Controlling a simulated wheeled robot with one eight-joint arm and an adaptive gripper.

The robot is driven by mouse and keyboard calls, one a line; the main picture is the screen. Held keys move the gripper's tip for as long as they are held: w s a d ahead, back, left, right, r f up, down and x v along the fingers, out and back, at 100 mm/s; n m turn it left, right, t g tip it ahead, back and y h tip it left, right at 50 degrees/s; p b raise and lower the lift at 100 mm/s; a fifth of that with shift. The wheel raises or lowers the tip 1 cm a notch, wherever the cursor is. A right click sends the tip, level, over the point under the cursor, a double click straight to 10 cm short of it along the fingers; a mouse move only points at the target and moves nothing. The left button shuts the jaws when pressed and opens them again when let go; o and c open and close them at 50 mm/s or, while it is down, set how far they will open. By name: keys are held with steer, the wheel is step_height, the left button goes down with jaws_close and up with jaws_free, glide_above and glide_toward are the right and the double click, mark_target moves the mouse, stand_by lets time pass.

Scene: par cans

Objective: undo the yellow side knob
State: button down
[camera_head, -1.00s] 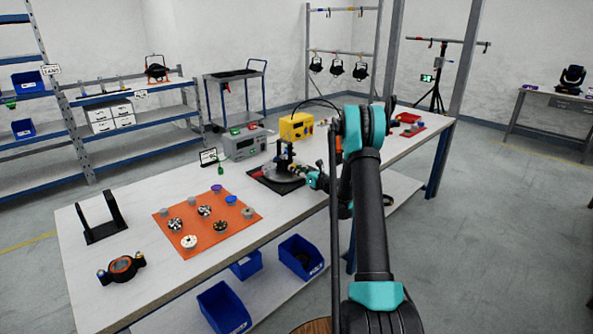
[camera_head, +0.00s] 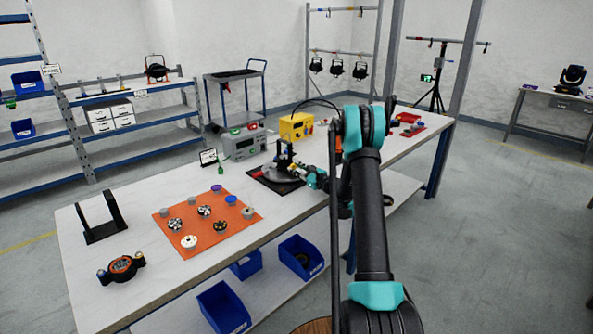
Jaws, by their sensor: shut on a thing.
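A dark device with an upright black post (camera_head: 284,158) stands on a black mat (camera_head: 262,180) in the middle of the workbench. My gripper (camera_head: 306,172), small and teal and black, reaches in from the right at the device's side. It is shut on a small part there, which fits the side knob. The fingers hide most of that part, and its yellow colour is too small to make out. A round black and orange lamp part (camera_head: 122,267) with small side pieces lies apart at the bench's near left.
An orange mat (camera_head: 180,240) with several small knobs and discs lies left of the device. A grey power box (camera_head: 243,142) and a yellow box (camera_head: 296,127) stand behind it. A black U-shaped bracket (camera_head: 100,222) stands at the left. Blue bins sit below the bench.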

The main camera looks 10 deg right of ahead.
steer(key=shift+n, duration=0.7)
steer(key=c, duration=1.2)
jaws_free()
steer(key=v, duration=1.2)
